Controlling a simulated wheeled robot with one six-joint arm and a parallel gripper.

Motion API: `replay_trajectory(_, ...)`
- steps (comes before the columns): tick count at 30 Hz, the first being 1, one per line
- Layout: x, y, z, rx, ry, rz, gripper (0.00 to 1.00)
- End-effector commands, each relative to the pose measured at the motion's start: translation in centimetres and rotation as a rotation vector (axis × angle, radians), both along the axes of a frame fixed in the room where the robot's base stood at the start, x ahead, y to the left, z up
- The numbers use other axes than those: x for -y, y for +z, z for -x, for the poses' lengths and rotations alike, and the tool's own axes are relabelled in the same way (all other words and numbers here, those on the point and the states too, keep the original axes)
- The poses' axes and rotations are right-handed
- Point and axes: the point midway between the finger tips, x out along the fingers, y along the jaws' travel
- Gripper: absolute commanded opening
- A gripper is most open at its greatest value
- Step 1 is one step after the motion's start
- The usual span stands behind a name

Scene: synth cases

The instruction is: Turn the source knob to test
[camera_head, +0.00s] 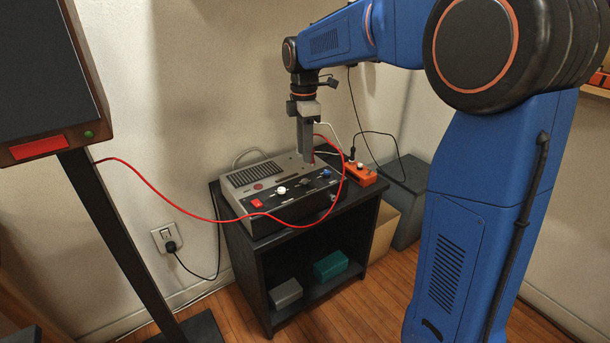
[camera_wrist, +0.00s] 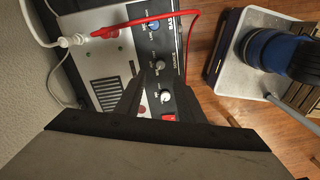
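The grey device (camera_head: 255,178) with a black front panel stands on a dark cabinet. Its panel has a white knob (camera_head: 281,190), a black knob (camera_head: 304,181) and a blue knob (camera_head: 326,173). In the wrist view, the word SOURCE appears beside the middle black knob (camera_wrist: 158,66); the small lettering around it is too blurred to read surely. My gripper (camera_head: 307,160) points down over the device's right part, behind the knob row. In the wrist view my gripper (camera_wrist: 158,84) has its two dark fingers apart, with nothing held between them.
A red cable (camera_head: 160,185) loops across the device's front and right side. A red switch (camera_head: 257,203) sits left of the knobs. An orange box (camera_head: 360,174) stands right of the device. The dark cabinet (camera_head: 243,253) has an open shelf holding two boxes.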

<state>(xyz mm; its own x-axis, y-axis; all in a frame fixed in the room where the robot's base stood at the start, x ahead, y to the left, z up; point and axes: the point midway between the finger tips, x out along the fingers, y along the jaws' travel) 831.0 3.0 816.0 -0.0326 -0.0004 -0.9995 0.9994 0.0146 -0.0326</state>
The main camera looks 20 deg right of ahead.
Motion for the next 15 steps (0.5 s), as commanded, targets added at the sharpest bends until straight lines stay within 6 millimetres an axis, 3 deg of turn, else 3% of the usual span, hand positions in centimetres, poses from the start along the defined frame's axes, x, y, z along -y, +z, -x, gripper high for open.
replay_trajectory(6,0.0,-4.0,0.2,-0.004,0.000,0.000,0.35)
replay_trajectory(15,0.0,-8.1,0.3,-0.002,0.000,0.000,0.35)
